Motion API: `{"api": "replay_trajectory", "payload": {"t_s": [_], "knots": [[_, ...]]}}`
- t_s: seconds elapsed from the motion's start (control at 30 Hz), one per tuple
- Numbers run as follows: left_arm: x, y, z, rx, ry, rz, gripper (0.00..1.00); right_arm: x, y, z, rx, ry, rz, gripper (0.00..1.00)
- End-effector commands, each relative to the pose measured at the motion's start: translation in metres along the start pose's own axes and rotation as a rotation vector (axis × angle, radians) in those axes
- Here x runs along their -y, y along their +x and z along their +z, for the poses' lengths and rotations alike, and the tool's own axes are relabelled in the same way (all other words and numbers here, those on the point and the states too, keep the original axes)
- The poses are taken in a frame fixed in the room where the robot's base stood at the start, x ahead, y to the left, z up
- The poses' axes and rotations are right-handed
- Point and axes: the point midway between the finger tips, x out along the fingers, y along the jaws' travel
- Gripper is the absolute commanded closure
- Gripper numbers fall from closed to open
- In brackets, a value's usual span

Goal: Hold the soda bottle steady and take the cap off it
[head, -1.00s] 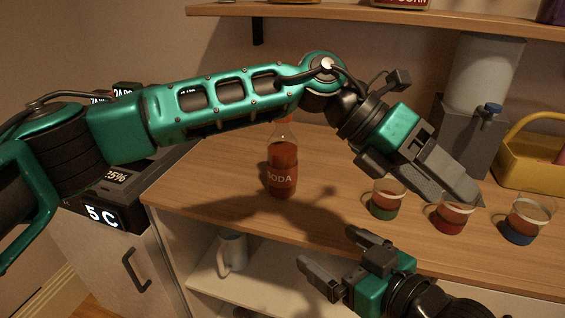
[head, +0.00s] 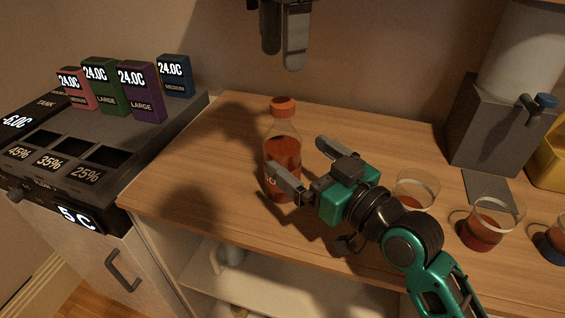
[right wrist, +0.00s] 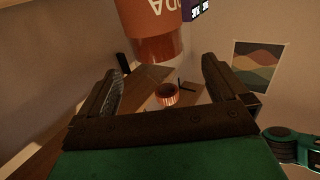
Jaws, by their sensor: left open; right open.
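The soda bottle (head: 283,153) stands upright on the wooden counter, with red liquid inside and an orange cap (head: 283,106) on top. My right gripper (head: 298,158) is open beside it at the right. One finger overlaps the bottle's label in the head view, and the other is apart on the far right side. In the right wrist view the bottle (right wrist: 158,47) appears upside down, its ribbed cap (right wrist: 167,95) between the open fingers. My left gripper (head: 282,58) is open above the cap, fingers pointing down and clear of it. Its upper part is out of view.
Cups (head: 491,223) stand right of my right gripper, and a grey dispenser (head: 490,130) is behind them. At left is a dark machine (head: 50,150) with several coloured boxes. The counter (head: 215,165) left of the bottle is clear. A shelf with a mug lies below.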

Motion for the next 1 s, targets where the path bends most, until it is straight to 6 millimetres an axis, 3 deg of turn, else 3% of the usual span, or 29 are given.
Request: {"api": "replay_trajectory", "payload": {"t_s": [0.2, 0.4, 0.83, 1.0], "knots": [[0.0, 0.0, 0.0, 0.001, 0.001, -0.001, 0.39, 0.0, 0.043, -0.001, -0.002, 0.002, 0.001, 0.0], [0.0, 0.0, 0.0, 0.001, 0.001, -0.002, 0.39, 0.0, 0.068, 0.0, -0.001, 0.001, 0.001, 0.0], [0.001, 0.0, 0.0, 0.001, 0.001, -0.002, 0.39, 0.0, 0.077, 0.0, 0.0, 0.0, 0.001, 0.0], [0.001, 0.0, 0.0, 0.001, 0.001, -0.002, 0.39, 0.0, 0.077, 0.0, 0.0, 0.0, 0.001, 0.15]]}}
